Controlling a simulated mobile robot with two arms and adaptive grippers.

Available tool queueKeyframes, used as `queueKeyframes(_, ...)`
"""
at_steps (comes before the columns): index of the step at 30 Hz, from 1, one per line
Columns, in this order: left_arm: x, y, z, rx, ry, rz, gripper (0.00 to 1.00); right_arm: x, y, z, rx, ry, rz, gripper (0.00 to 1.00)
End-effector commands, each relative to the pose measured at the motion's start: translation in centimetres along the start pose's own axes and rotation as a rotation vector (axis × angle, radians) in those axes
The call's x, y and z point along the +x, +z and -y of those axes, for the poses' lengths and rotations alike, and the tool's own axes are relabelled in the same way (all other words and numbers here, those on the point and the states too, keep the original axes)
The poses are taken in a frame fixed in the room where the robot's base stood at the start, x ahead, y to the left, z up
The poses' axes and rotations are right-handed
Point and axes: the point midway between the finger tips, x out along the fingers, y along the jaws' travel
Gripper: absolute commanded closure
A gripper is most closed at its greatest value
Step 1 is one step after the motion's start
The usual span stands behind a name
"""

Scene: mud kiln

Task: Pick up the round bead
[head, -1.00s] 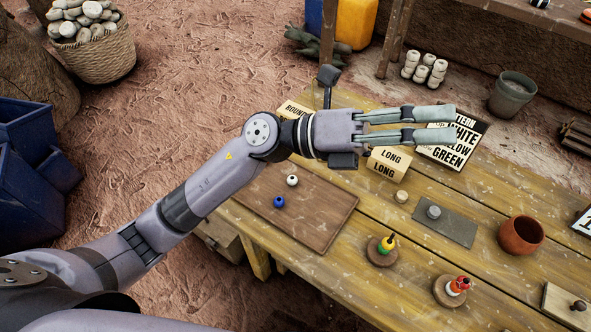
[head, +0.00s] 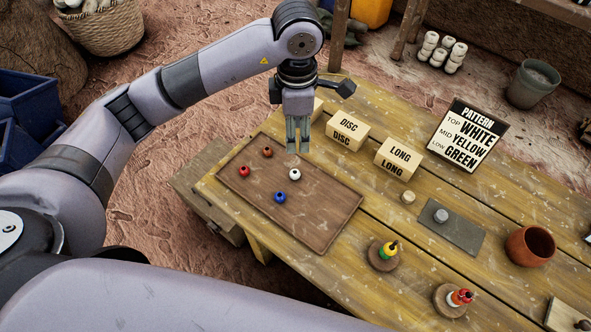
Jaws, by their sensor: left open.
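Several small beads lie on a brown board (head: 318,215): a red bead (head: 244,171), a brown bead (head: 267,152), a white bead (head: 295,174) and a blue bead (head: 280,197). They look roundish, but their exact shapes are too small to tell apart. My left gripper (head: 298,148) points down over the board's back edge, fingers open and empty. In the picture its fingertips are just above the white bead, apart from it. My right gripper is out of view.
Block signs DISC (head: 347,131) and LONG (head: 398,159) stand behind the board; another is partly hidden. A pattern board (head: 468,136) reads white, yellow, green. Two bead stacks (head: 387,250) (head: 458,298), a grey slab (head: 452,231) and a clay pot (head: 530,246) are to the right.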

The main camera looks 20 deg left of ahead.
Motion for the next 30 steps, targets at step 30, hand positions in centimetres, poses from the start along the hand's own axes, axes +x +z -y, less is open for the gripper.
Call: queueKeyframes(30,13.9,-0.3,0.9,0.002,-0.003,0.003,0.55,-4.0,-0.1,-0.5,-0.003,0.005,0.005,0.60)
